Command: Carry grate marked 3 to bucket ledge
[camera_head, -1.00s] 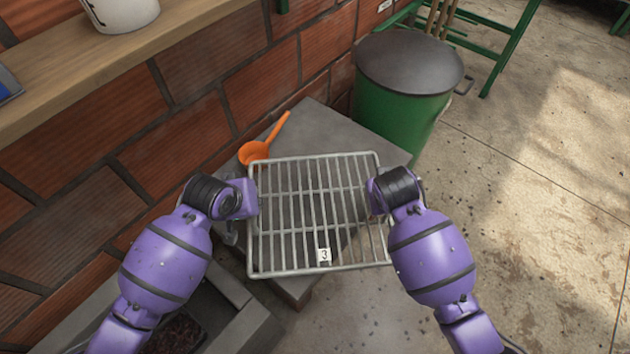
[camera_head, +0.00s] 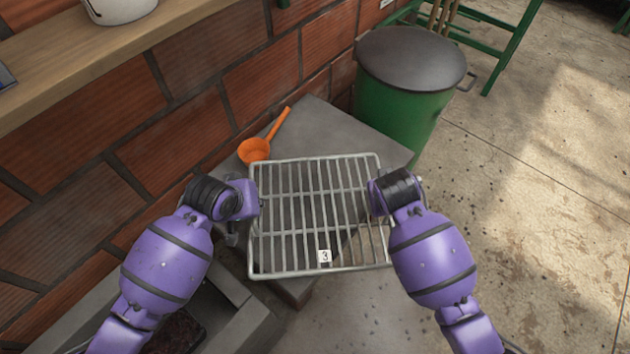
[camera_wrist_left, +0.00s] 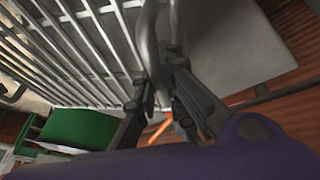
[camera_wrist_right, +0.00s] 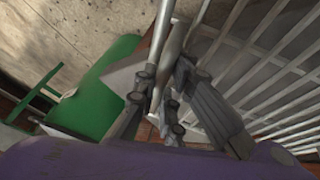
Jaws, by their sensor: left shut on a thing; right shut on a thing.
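The metal grate (camera_head: 319,190) carries a white tag marked 3 (camera_head: 325,256) on its near part. It is held between my two arms, above the grey ledge (camera_head: 335,122). My left gripper (camera_wrist_left: 160,95) is shut on the grate's left rim. My right gripper (camera_wrist_right: 158,95) is shut on its right rim. In the head view the fingers are mostly hidden behind the purple wrists. I cannot tell how high the grate is above the ledge.
An orange scoop (camera_head: 255,150) lies on the ledge behind the grate. A green bucket with a dark lid (camera_head: 410,60) stands beyond the ledge. A brick wall (camera_head: 180,130) and wooden shelf (camera_head: 150,38) are at left. Open floor (camera_head: 540,200) lies right.

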